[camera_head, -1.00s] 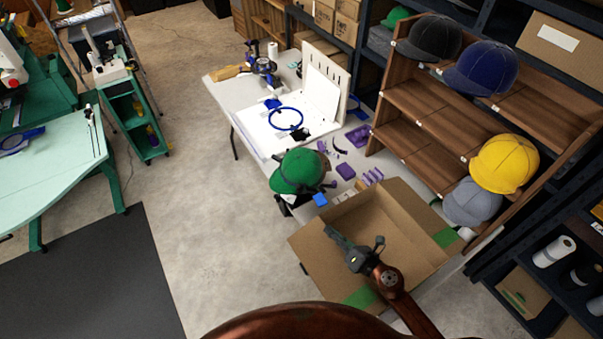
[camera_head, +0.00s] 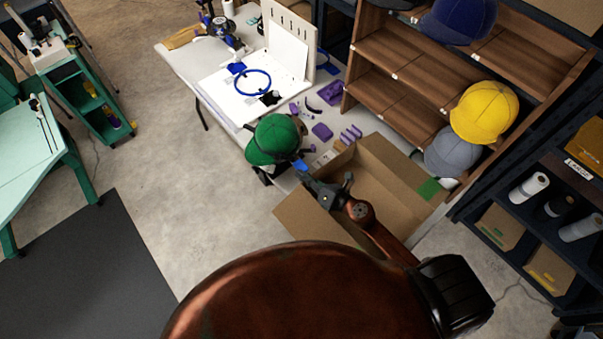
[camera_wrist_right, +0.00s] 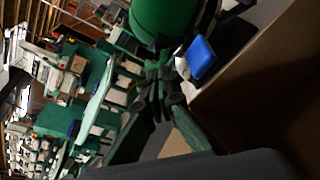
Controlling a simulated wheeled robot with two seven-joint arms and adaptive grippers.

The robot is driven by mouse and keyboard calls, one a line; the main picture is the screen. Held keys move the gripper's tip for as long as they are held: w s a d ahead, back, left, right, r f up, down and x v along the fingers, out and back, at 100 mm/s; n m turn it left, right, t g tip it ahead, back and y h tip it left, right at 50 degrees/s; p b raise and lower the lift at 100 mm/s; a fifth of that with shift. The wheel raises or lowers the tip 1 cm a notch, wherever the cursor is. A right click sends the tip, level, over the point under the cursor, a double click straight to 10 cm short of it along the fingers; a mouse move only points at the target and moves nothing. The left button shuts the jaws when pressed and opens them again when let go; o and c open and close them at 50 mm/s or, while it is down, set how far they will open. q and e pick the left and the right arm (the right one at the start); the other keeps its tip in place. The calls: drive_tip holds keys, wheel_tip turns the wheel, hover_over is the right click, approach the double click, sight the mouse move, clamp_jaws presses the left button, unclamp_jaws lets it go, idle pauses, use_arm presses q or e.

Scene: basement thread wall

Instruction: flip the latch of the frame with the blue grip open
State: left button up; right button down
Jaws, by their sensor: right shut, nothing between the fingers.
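A green cap (camera_head: 275,139) sits on a dark frame at the near edge of the white table. The frame's blue grip (camera_head: 300,164) sticks out at the cap's lower right. In the right wrist view the blue grip (camera_wrist_right: 202,57) is just right of the fingertips, beside the green cap (camera_wrist_right: 165,20). My right gripper (camera_head: 305,181) is shut and empty, its tip close to the blue grip; whether they touch I cannot tell. The fingers (camera_wrist_right: 162,88) also show in the right wrist view. The latch itself is too small to make out. My left gripper is not in view.
An open cardboard box (camera_head: 398,188) stands under and beside my right forearm. A wooden shelf (camera_head: 420,80) with caps is behind it. A blue hoop (camera_head: 253,82) lies on a white board, and several purple parts (camera_head: 322,131) lie nearby.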

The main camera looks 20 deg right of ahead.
sight(289, 158)
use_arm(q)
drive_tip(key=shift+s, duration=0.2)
use_arm(e)
drive_tip(key=x, duration=0.7)
drive_tip(key=shift+w, duration=0.2)
